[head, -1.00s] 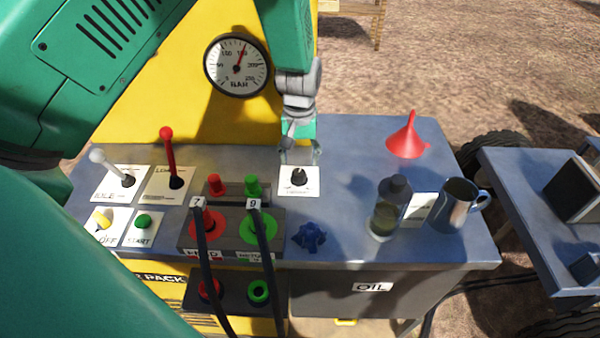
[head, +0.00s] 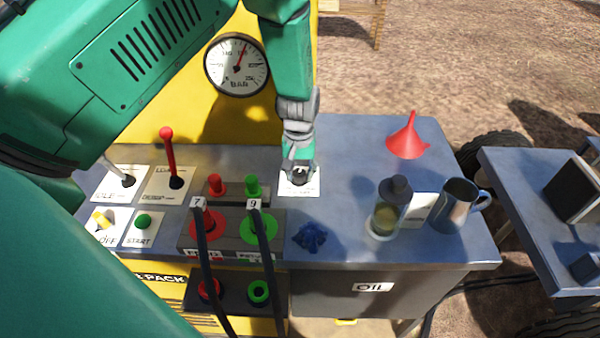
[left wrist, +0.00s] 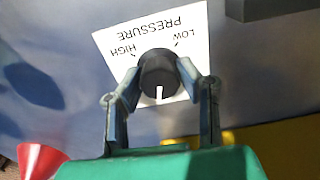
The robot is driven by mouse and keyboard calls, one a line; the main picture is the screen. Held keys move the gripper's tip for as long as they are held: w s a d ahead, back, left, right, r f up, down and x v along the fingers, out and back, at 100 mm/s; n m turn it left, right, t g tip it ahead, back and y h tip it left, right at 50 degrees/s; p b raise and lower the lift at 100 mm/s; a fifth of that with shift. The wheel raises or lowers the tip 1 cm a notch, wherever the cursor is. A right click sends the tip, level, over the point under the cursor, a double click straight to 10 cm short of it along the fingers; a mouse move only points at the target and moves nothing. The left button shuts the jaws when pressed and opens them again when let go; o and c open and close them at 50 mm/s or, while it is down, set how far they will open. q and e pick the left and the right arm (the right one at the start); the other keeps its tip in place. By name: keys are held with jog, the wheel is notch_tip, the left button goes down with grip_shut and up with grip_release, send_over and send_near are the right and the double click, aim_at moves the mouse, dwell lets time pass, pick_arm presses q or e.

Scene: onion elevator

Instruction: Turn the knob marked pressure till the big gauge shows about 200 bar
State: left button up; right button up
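The pressure knob (left wrist: 158,72) is black and round, on a white card reading PRESSURE, LOW and HIGH. In the head view the left gripper (head: 300,175) covers most of the knob. The big round gauge (head: 237,65) is on the yellow panel behind. Its red needle points up and slightly right, near the 150 mark. My right gripper is not in view.
Levers, including a red one (head: 168,150), stand to the left, beside hose couplings (head: 258,228). A blue star-shaped knob (head: 310,237) is in front. A red funnel (head: 407,140), a glass jar (head: 387,218) and a metal jug (head: 455,205) stand right.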

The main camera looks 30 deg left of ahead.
pick_arm(q)
jog(key=shift+m, duration=0.5)
jog(key=m+p, duration=0.1)
jog(key=m, duration=0.1)
jog(key=shift+r+m, duration=0.1)
jog(key=shift+m, duration=0.3)
jog(key=m, duration=0.3)
jog(key=shift+m+p, duration=0.4)
jog(key=m, duration=0.4)
jog(key=shift+p, duration=0.35)
jog(key=shift+m, duration=2.1)
jog(key=shift+w, duration=0.1)
jog(key=o, duration=1.1)
jog(key=shift+o, duration=0.2)
